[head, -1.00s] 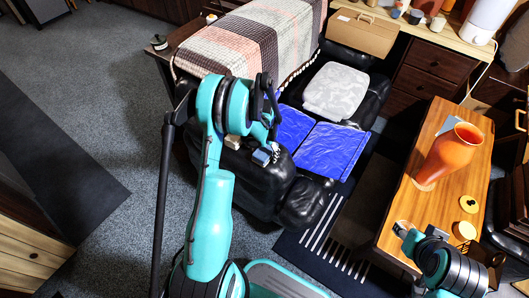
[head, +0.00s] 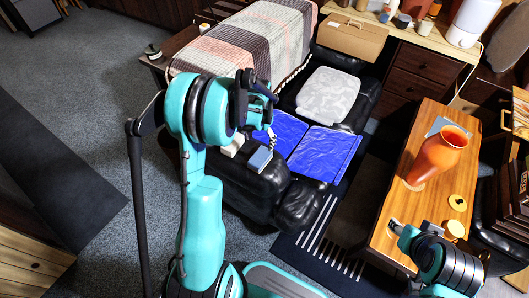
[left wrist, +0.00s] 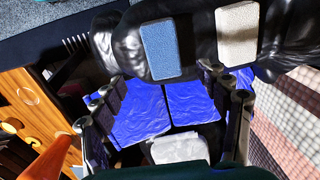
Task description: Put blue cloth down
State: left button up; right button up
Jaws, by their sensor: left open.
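A small blue cloth, folded like a block (head: 260,158), lies on the black sofa's armrest. It shows at the top of the left wrist view (left wrist: 168,50), beyond and between my fingertips, apart from them. A similar white folded piece (head: 232,146) lies beside it, also in the left wrist view (left wrist: 237,35). My left gripper (head: 260,128) is open and empty above the sofa; its two spread fingers show in the left wrist view (left wrist: 165,76). The arm partly hides it in the head view. My right gripper (head: 396,226) is by the wooden table, its jaws unclear.
Shiny blue sheets (head: 325,153) cover the sofa seat, with a grey cushion (head: 328,95) behind. An orange vase (head: 437,157) and yellow items stand on the wooden table (head: 400,205). Carpet at left is open.

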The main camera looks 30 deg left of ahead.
pick_arm(q)
jog(key=s+d+r+t, duration=0.2)
jog(key=s+d+r, duration=0.25)
jog(key=r, duration=0.45)
jog(key=s+d+r+t, duration=0.2)
jog(key=s+d+r, duration=0.2)
jog(key=s, duration=0.3)
jog(key=s+d+r+t, duration=0.3)
jog(key=s+d+r, duration=0.1)
jog(key=s+d, duration=0.2)
jog(key=shift+s+d+n, duration=0.25)
jog(key=shift+s+n, duration=0.15)
jog(key=shift+s, duration=0.1)
